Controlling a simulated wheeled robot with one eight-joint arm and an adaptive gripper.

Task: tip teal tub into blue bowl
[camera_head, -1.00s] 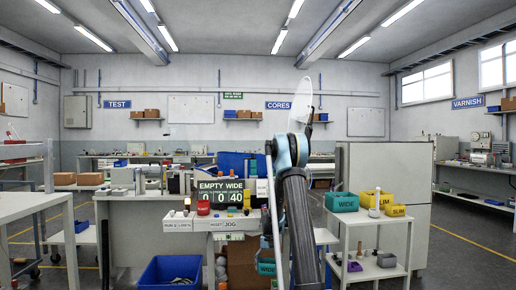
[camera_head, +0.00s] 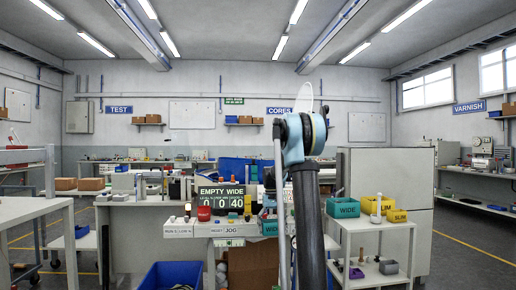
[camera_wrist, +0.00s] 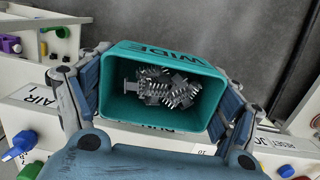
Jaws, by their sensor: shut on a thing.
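In the wrist view a teal tub (camera_wrist: 125,108) marked WIDE sits between the blue-grey fingers of my gripper (camera_wrist: 165,90), which is shut on its two sides. Several silvery connectors (camera_wrist: 165,88) lie in the tub. In the head view the held tub (camera_head: 270,228) shows partly, just left of my arm, in front of the bench machine; my gripper is hidden there. A blue open container (camera_head: 232,168) stands behind the machine's sign; I cannot tell for sure that it is the blue bowl. It is not visible in the wrist view.
The sign (camera_head: 221,198) reads EMPTY WIDE. A white trolley (camera_head: 375,227) at right carries another teal tub (camera_head: 342,207) and yellow SLIM tubs (camera_head: 397,216). A blue bin (camera_head: 170,276) stands low in front. Button panels (camera_wrist: 30,113) lie close below the held tub.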

